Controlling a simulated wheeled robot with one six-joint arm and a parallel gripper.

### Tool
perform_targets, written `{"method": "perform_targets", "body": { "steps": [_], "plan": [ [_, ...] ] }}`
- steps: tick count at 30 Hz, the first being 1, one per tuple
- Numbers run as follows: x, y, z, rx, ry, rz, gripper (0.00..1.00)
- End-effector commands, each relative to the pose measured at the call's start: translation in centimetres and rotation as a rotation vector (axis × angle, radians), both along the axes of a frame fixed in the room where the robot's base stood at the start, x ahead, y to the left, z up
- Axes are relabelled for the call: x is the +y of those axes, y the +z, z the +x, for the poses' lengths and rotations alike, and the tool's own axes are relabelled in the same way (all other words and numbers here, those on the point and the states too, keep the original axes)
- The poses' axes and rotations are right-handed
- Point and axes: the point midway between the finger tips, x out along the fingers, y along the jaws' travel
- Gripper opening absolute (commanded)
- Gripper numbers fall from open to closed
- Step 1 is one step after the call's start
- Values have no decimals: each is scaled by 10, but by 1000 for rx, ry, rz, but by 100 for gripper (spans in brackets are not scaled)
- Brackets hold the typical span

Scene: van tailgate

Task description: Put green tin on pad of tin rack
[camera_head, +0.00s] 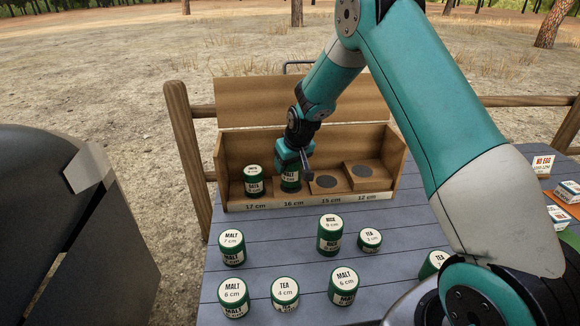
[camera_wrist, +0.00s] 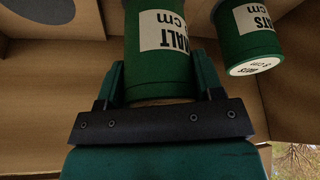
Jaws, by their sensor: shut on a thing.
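The tin rack (camera_head: 222,165) is a wooden box with stepped slots marked 17, 16, 15 and 12 cm. My gripper (camera_head: 291,163) is inside it at the 16 cm slot, shut on a green tin (camera_head: 290,185). In the wrist view, the fingers of my gripper (camera_wrist: 160,80) clasp both sides of this tin (camera_wrist: 155,75), labelled MALT. I cannot tell whether its base touches the pad, which is hidden. Another green tin (camera_head: 253,187) stands in the 17 cm slot; it shows beside the held tin in the wrist view (camera_wrist: 245,45). Dark round pads lie bare at 15 cm (camera_head: 327,181) and 12 cm (camera_head: 363,170).
Several green tins, such as a MALT tin (camera_head: 231,248) and a taller tin (camera_head: 330,234), stand on the grey slatted table (camera_head: 265,255) before the rack. Small boxes (camera_head: 567,191) are at the right. The rack's raised back and side walls enclose my gripper.

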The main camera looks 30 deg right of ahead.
Motion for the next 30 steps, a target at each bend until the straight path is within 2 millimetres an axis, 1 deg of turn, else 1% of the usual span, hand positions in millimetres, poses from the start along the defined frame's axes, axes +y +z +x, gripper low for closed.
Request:
{"method": "perform_targets", "body": {
  "steps": [1,3,10,13,14,15,16,17,25,28,30],
  "plan": [
    [0,-8,0,3,0,0,33],
    [0,-14,0,0,0,0,33],
    [0,-14,0,-1,0,0,33],
    [0,-18,0,-1,0,0,33],
    [0,-17,0,0,0,0,65],
    [0,-17,0,0,0,0,74],
    [0,-17,0,0,0,0,81],
    [0,-17,0,0,0,0,86],
    [0,-15,0,-1,0,0,86],
    [0,-9,-1,-3,0,0,86],
    [0,0,-5,-3,0,0,86]
  ]
}}
